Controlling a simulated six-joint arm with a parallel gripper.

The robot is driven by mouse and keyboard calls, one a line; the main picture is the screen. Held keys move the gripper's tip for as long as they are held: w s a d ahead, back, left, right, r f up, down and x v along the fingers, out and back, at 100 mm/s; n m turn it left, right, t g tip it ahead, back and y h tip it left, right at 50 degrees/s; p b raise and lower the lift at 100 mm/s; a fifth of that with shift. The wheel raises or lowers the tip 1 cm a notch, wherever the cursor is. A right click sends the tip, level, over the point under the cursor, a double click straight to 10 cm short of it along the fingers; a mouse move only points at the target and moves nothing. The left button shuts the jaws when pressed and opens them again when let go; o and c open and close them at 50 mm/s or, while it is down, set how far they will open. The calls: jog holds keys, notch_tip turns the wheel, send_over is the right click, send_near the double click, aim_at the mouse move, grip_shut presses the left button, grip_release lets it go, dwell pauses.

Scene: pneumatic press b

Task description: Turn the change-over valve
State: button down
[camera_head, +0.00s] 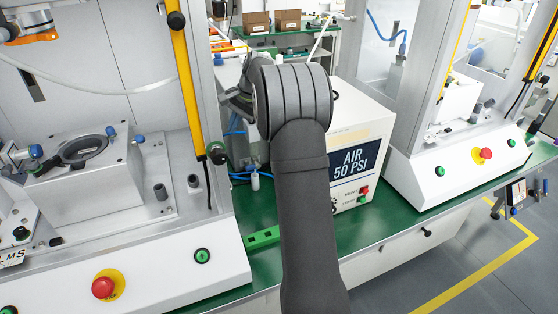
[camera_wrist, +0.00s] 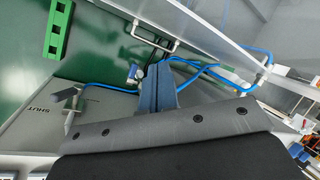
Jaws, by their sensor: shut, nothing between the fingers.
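The change-over valve seems to be the small grey lever and fitting (camera_wrist: 69,100) on the pale panel in the wrist view, near the word SHUT. A blue hose runs from beside it. My gripper (camera_wrist: 158,84) shows in the wrist view as blue-grey fingers close together, shut and empty. The fingers are to the right of the lever in that view, apart from it in the picture; depth is hard to tell. In the head view the white AIR 50 PSI box (camera_head: 359,130) stands behind my arm. My arm hides part of it, and I cannot make out the valve or fingertips there.
A press station (camera_head: 95,178) stands at the left and another (camera_head: 455,165) at the right on the green bench (camera_head: 372,230). A green slotted block (camera_head: 263,237) lies on the bench left of my arm. Blue hoses (camera_wrist: 205,68) run near my fingers.

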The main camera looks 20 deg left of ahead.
jog(key=d+f+m+h, duration=0.3)
jog(key=d+f, duration=0.1)
jog(key=w+d+f+m+h, duration=0.1)
jog(key=d+f+m+h, duration=0.2)
jog(key=d+f, duration=0.1)
jog(key=w+d+f+m+t+h, duration=0.1)
jog(key=d+f+m+h, duration=0.2)
jog(key=d, duration=0.3)
jog(key=shift+w+d+f+h, duration=0.1)
jog(key=shift+w+f+h, duration=0.15)
jog(key=shift+f+h, duration=0.3)
jog(key=shift+r, duration=0.1)
jog(key=shift+s+d+t+y, duration=0.25)
jog(key=shift+s+t+y, duration=0.05)
jog(key=shift+t+y, duration=0.1)
jog(key=s+d+f+m+t+y, duration=0.1)
jog(key=s+d+f+t+y, duration=0.2)
jog(key=s+d+t+y, duration=0.1)
jog(key=shift+d+f, duration=0.15)
jog(key=shift+f, duration=0.1)
dwell(0.6)
jog(key=shift+s+f, duration=0.1)
jog(key=shift+s, duration=0.05)
dwell(0.3)
